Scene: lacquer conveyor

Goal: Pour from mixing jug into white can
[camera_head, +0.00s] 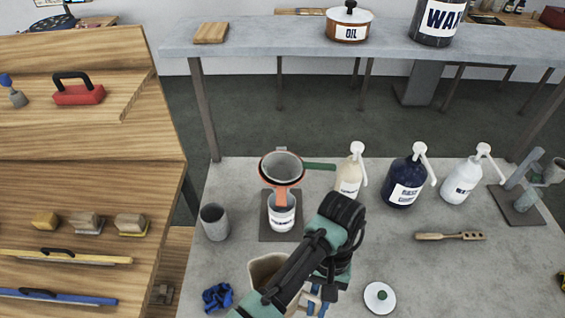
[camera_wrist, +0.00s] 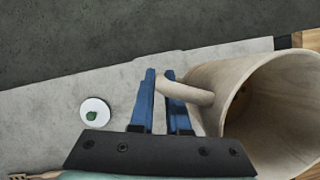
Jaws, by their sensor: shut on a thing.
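The beige mixing jug (camera_head: 264,270) is near the front of the grey table, partly hidden behind my arm. In the wrist view the jug (camera_wrist: 282,105) shows its open mouth, and its interior looks beige. My gripper (camera_wrist: 161,82) has its blue fingers shut on the jug's handle (camera_wrist: 190,92); in the head view the gripper (camera_head: 317,299) is low in the picture. I cannot tell whether the jug touches the table. The white can (camera_head: 282,222) stands upright on a dark plate behind the jug. An orange funnel (camera_head: 281,196) and a green-handled strainer (camera_head: 282,168) sit over its mouth.
A grey cup (camera_head: 214,222) stands left of the can. Pump bottles (camera_head: 348,180), (camera_head: 405,182) and (camera_head: 462,182) stand to the right. A white lid (camera_head: 379,297), a blue cloth (camera_head: 217,297) and a wooden brush (camera_head: 450,236) lie on the table. A wooden rack (camera_head: 85,185) is left.

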